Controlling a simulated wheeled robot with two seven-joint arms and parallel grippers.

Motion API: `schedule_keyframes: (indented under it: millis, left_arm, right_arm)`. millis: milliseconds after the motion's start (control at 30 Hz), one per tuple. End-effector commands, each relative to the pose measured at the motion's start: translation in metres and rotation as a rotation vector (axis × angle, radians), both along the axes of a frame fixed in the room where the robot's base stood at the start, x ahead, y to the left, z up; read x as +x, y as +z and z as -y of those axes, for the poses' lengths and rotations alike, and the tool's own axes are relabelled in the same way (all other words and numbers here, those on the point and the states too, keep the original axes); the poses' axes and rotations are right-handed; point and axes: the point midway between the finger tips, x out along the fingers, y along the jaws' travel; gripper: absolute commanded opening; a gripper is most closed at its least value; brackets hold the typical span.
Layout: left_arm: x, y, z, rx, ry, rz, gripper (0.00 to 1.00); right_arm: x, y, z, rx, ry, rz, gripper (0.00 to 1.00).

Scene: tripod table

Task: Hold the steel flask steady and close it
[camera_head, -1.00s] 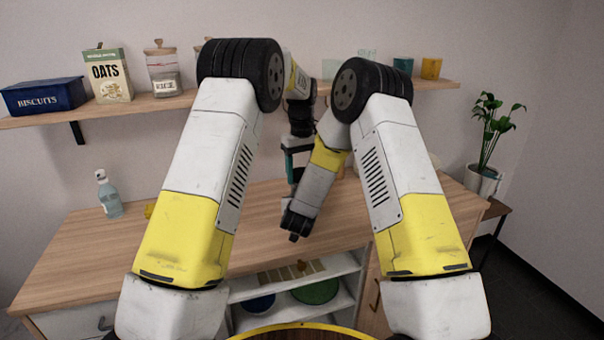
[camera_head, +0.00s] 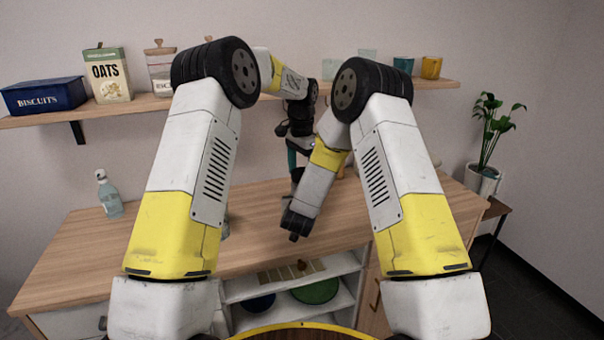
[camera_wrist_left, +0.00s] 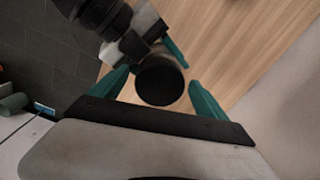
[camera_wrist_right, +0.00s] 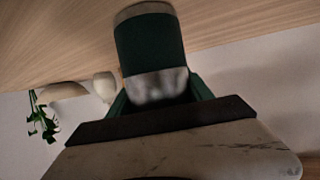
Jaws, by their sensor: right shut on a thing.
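The flask (camera_wrist_right: 150,48) has a dark green body with a bare steel band at the end nearer my right gripper. It stands on the wooden tabletop. My right gripper (camera_wrist_right: 160,88) is shut on it around the steel band. In the left wrist view, a dark round top (camera_wrist_left: 160,82) shows from above beside my right gripper's body; I cannot tell whether it is a seated lid. My left gripper (camera_wrist_left: 158,84) is open above it, one teal finger on each side with gaps between. In the head view my arms mostly hide the flask and both grippers.
A wall shelf (camera_head: 120,107) carries a biscuit tin (camera_head: 44,96), an oats box (camera_head: 108,75), a jar and cups. A potted plant (camera_head: 484,180) stands at right. The counter's front left is clear.

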Motion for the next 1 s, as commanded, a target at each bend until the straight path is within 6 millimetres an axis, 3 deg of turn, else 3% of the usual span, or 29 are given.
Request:
schedule_keyframes:
  millis: [267,367,700,1000]
  left_arm:
    - [0.000,0.005,0.000,0.000,0.001,0.000,0.86]
    - [0.000,0.018,0.000,-0.001,0.001,0.002,0.86]
    - [0.001,0.088,0.000,-0.001,0.000,0.003,0.86]
    - [0.000,0.119,0.000,0.000,0.000,0.000,0.86]
  right_arm:
    - [-0.001,-0.001,0.000,-0.001,0.000,-0.003,0.00]
    - [-0.001,-0.001,0.000,-0.001,0.000,-0.003,0.00]
    - [-0.001,-0.001,0.000,-0.001,0.000,-0.003,0.00]
    - [-0.001,-0.001,0.000,-0.001,0.000,-0.003,0.00]
